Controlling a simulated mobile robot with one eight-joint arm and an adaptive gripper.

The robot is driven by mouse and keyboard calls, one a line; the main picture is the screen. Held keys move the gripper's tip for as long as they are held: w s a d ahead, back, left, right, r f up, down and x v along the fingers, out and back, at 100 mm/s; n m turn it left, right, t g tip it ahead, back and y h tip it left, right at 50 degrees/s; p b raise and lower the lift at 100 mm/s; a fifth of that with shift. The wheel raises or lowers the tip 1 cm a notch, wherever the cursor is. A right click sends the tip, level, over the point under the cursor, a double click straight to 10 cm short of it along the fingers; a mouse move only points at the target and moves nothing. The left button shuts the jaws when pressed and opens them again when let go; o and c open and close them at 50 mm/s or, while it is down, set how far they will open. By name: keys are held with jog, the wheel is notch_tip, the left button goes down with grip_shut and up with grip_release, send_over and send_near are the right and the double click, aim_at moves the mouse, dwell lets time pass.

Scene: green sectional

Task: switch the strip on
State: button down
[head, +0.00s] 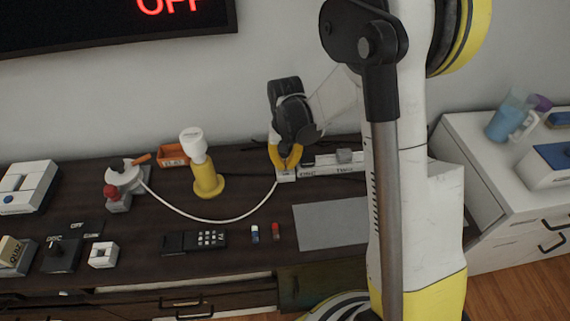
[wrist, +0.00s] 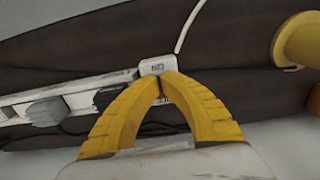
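The white power strip (head: 335,167) lies along the back of the dark cabinet, with labelled positions and grey plugs on it. In the wrist view the strip (wrist: 75,99) runs left from a small white labelled end block (wrist: 157,64). My gripper (head: 287,165) points down over that end. Its yellow fingertips (wrist: 161,78) meet at the near edge of the end block and hold nothing that I can see. I cannot tell whether they touch it. A small orange-red patch shows just behind the tips, mostly hidden. The wall screen (head: 120,20) reads OFF in red.
A white cord (head: 215,219) curves from the strip's end to a white device (head: 122,178) at left. A yellow-and-white lamp-like object (head: 206,180) and an orange tray (head: 173,155) stand nearby. A remote (head: 195,241) and a grey mat (head: 325,227) lie in front.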

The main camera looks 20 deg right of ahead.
jog(key=shift+f, duration=0.25)
jog(key=shift+r, duration=0.15)
jog(key=shift+r+p, duration=2.25)
jog(key=shift+r, duration=1.15)
